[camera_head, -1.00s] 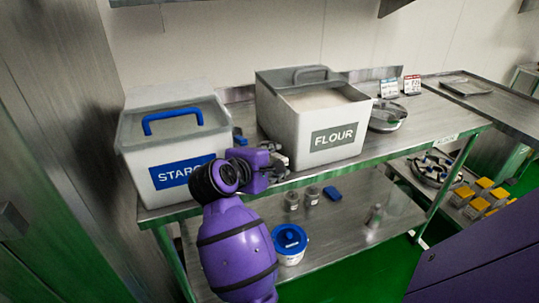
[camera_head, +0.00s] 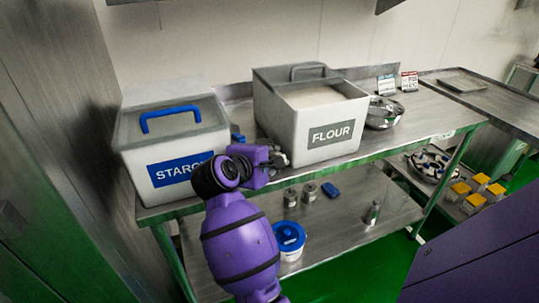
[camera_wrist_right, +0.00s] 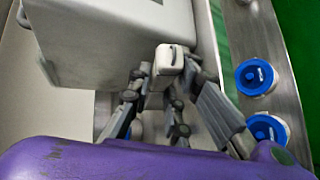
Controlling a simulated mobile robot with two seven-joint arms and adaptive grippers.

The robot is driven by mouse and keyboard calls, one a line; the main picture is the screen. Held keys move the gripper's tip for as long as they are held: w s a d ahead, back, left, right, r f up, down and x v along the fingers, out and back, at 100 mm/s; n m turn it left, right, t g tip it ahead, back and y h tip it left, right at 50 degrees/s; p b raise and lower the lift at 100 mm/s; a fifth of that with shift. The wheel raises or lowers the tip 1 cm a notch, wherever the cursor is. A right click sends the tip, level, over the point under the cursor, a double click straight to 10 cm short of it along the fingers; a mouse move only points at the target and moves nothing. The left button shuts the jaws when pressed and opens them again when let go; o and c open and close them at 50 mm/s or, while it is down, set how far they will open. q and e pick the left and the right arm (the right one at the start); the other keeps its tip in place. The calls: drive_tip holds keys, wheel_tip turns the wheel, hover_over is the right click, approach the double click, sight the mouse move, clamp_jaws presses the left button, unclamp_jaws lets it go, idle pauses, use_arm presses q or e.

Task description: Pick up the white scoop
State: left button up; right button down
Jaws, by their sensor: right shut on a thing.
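The white scoop (camera_wrist_right: 168,62) shows in the right wrist view as a pale handle end with a slot, between my fingers. My right gripper (camera_wrist_right: 156,98) is shut on it, close beside the wall of a white bin. In the head view my right gripper (camera_head: 278,157) is in the gap between the STARCH and FLOUR bins, above the table's front. The scoop cannot be made out there, and the rest of it is hidden. My left gripper is in neither view.
The STARCH bin (camera_head: 172,150) stands left of the gripper, the FLOUR bin (camera_head: 305,135) right. A steel bowl (camera_head: 384,112) and small signs (camera_head: 398,84) stand farther right. On the lower shelf are a blue-lidded tub (camera_head: 289,240) and small jars (camera_head: 300,195).

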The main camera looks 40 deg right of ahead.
wheel_tip(320, 180, up, 28)
idle(0.5)
